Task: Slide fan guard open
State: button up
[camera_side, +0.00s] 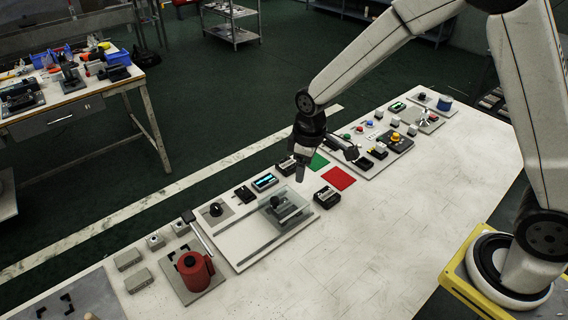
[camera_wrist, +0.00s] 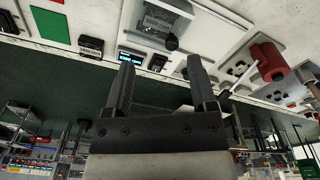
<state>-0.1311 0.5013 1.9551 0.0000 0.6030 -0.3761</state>
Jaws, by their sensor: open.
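The fan guard (camera_side: 289,206) is a clear, see-through cover with a dark knob, on a pale plate (camera_side: 239,244) with a slide track. It sits at the right end of the plate in the side view, with a dark part visible beneath it. In the wrist view the guard (camera_wrist: 158,22) is at the top, with its dark knob (camera_wrist: 172,42) near its lower edge. My gripper (camera_side: 328,166) is open and empty above the bench, up and to the right of the guard and apart from it. Its two fingers (camera_wrist: 161,64) point toward the guard side in the wrist view.
A red canister (camera_side: 195,271) with a dark lever beside it stands left of the plate. A lit display box (camera_side: 265,182), a dial (camera_side: 215,210) and a black box (camera_side: 327,197) surround the guard. Button panels lie right. The bench front is clear.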

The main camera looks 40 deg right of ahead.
aim_at(275, 199)
jog(key=w+a+f+n, duration=0.1)
jog(key=w, duration=0.1)
jog(key=w+a+f+n, duration=0.1)
jog(key=a+f, duration=0.1)
jog(key=w+a+f+n+g, duration=0.1)
jog(key=w, duration=0.1)
jog(key=shift+w+a+f, duration=0.2)
jog(key=shift+w+f, duration=0.05)
jog(key=shift+w, duration=0.1)
jog(key=shift+f, duration=3.9)
grip_shut()
